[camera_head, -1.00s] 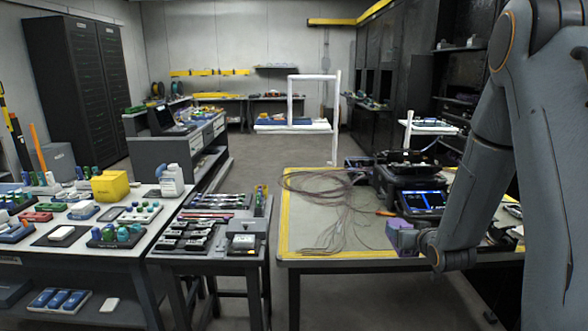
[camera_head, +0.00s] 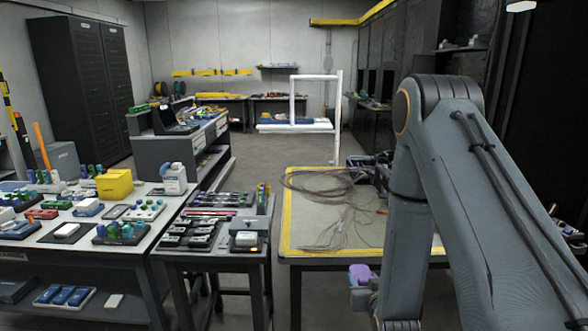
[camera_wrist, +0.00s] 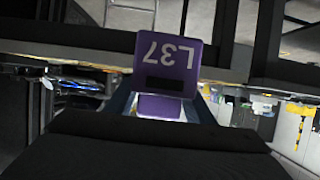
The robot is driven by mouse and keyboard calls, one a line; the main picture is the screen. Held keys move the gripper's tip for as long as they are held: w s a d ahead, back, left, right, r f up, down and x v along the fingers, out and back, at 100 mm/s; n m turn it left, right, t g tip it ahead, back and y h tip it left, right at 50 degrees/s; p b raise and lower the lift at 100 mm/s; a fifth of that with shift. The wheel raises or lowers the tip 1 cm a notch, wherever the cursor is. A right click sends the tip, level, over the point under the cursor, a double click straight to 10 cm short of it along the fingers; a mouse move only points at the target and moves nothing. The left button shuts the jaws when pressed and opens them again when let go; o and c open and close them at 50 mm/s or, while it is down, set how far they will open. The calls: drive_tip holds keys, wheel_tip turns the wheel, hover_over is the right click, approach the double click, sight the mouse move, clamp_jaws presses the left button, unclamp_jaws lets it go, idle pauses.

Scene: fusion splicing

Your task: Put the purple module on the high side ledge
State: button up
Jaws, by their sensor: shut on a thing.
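The purple module (camera_head: 360,273) is at the lower centre of the head view, in front of the near edge of the yellow-bordered table. In the wrist view the module (camera_wrist: 167,63) carries the upside-down label "L37". My gripper (camera_wrist: 163,104) is shut on it, with a finger on each side. In the head view my gripper is small and partly hidden by my forearm. A dark ledge (camera_head: 462,49) with small items is high on the right wall; I cannot tell whether it is the high side ledge.
The yellow-bordered table (camera_head: 300,240) holds coiled cables (camera_head: 325,183); my arm hides its right part. A small bench (camera_head: 200,256) with trays and a larger left bench (camera_head: 30,240) are crowded. A white frame stand (camera_head: 337,115) is farther back. The floor between is clear.

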drive_tip(key=s+a+f, duration=0.1)
drive_tip(key=s+f, duration=0.4)
drive_tip(key=s, duration=0.6)
drive_tip(key=shift+s, duration=0.4)
idle(0.7)
